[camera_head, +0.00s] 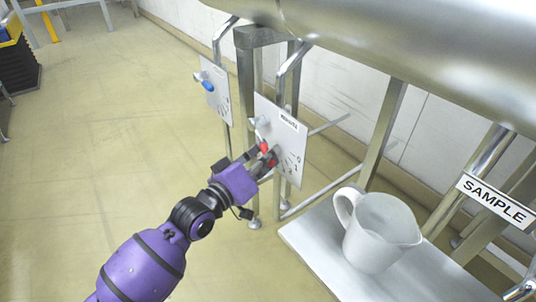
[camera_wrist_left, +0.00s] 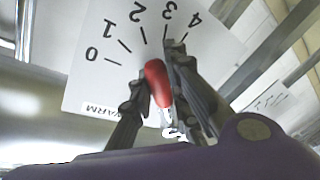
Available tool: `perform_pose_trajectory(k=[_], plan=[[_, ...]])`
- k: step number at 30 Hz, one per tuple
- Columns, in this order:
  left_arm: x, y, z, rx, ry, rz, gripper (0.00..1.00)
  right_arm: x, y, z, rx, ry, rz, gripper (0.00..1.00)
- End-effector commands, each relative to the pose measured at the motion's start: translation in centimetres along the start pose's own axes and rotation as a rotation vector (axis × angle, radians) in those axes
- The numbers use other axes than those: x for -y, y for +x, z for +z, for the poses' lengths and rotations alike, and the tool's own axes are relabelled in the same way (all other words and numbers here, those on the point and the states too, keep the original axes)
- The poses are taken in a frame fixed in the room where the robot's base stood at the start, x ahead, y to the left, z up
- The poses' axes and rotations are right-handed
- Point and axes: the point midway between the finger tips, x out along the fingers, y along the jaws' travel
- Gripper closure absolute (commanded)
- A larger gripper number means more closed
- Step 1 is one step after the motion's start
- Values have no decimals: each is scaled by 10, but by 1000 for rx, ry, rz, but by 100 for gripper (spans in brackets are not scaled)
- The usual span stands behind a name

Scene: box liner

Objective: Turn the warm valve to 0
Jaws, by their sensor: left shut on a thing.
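The warm valve has a red handle (camera_head: 264,146) on a white panel (camera_head: 294,150) with a number scale. My left gripper (camera_head: 268,164) is at the handle, coming from the lower left. In the left wrist view the red handle (camera_wrist_left: 157,84) lies between the two fingers of the left gripper (camera_wrist_left: 158,88), which is shut on it. The scale panel (camera_wrist_left: 85,80) there reads 0 to 4 and carries a WARM label. The handle's tip is near the 2 and 3 marks; the exact reading is unclear. My right gripper is not in view.
A second panel (camera_head: 216,92) with a blue valve handle (camera_head: 208,85) stands farther back. A white pitcher (camera_head: 376,232) stands on a pale platform (camera_head: 310,238) at the right, near a SAMPLE sign (camera_head: 495,199). A large metal tank (camera_head: 430,50) overhangs. The floor at left is mostly clear.

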Motion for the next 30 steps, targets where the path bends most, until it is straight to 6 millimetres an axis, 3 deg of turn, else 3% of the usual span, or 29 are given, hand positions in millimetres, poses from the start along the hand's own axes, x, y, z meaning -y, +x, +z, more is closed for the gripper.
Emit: perform_pose_trajectory(k=[11,18,25,30], plan=[[-7,-1,-2,9,-44,-9,100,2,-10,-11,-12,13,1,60],[-22,-3,-8,37,-184,-36,100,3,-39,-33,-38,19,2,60],[-39,-4,-14,75,-374,-71,100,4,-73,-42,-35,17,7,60],[-48,-6,-19,102,-508,-97,100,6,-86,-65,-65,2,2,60]])
